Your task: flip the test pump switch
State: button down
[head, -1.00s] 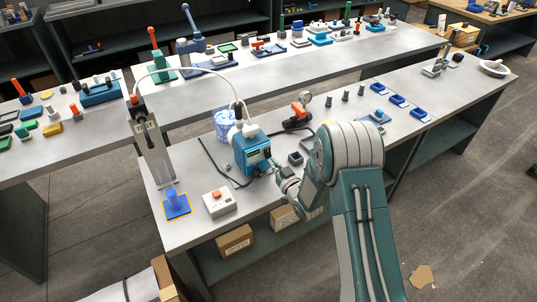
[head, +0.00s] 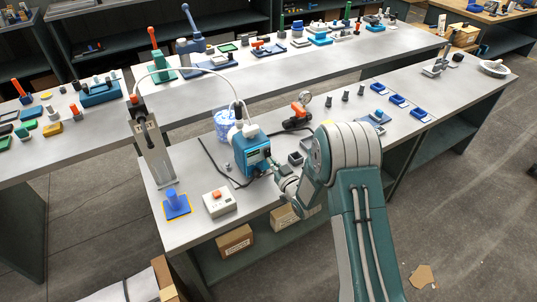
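A blue pump unit (head: 248,155) with a pale top and a dark front panel stands on the near bench, with a white tube rising from it. My gripper (head: 272,168) is close to the right side of its front panel. The fingers are small and dark here, so I cannot tell whether they touch the pump or how far apart they are. No switch can be made out clearly on the panel; the gripper may cover part of it. A light grey box with an orange-red button or rocker (head: 217,194) sits nearer the bench's front edge.
A metal stand (head: 155,160) holds the tube's other end, beside a blue block on a pad (head: 176,203). A black cable (head: 212,160) lies left of the pump. A red-handled valve (head: 298,112) and a small dark box (head: 295,158) are to the right.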

jog(key=shift+w+a, duration=0.15)
jog(key=shift+w, duration=0.05)
jog(key=v, duration=0.7)
dwell(0.5)
